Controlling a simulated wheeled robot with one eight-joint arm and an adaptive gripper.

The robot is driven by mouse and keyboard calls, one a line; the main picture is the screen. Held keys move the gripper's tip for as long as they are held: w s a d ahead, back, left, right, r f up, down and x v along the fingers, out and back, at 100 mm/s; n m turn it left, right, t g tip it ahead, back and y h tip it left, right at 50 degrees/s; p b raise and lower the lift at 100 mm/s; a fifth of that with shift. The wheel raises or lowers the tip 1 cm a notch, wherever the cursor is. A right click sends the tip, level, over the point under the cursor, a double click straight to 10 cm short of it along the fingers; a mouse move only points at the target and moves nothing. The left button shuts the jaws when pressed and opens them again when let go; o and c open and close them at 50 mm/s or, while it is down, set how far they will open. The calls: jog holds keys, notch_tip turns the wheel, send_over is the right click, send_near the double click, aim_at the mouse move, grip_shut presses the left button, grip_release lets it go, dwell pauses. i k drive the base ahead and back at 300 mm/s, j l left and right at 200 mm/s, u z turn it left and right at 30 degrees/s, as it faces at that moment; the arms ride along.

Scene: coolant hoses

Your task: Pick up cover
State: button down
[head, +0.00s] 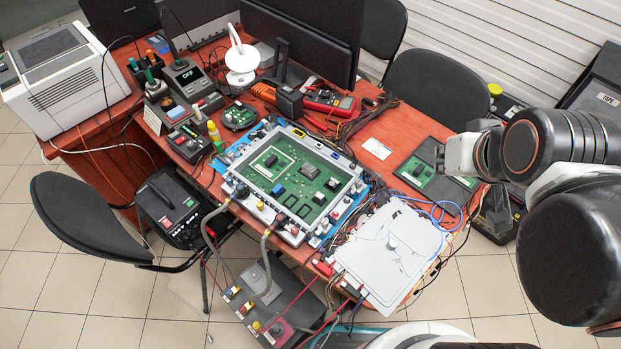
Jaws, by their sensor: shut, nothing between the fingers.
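A flat light-grey cover (388,262) with a small round knob near its middle lies at the right front end of the red-brown table. Cables run around and beside it. My gripper (439,158) is above and to the right of the cover, over a dark tray with green boards. It is small in view and looks shut and empty, apart from the cover. Part of it is hidden by my own arm at the right.
A framed green circuit board (295,177) sits left of the cover. Grey hoses (266,262) run from it to a grey box (281,305) in front. Blue wires (437,212) loop beside the cover. A monitor (303,40) and multimeter (328,99) stand behind.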

aim_at(369, 262)
jog(key=k+u, duration=0.1)
jog(key=k, duration=0.2)
jog(key=k+j, duration=0.1)
jog(key=j, duration=0.25)
jog(key=k+j+u, duration=0.1)
jog(key=j, duration=0.2)
jog(key=j+u, duration=0.1)
jog(key=j, duration=0.25)
jog(key=k, duration=0.05)
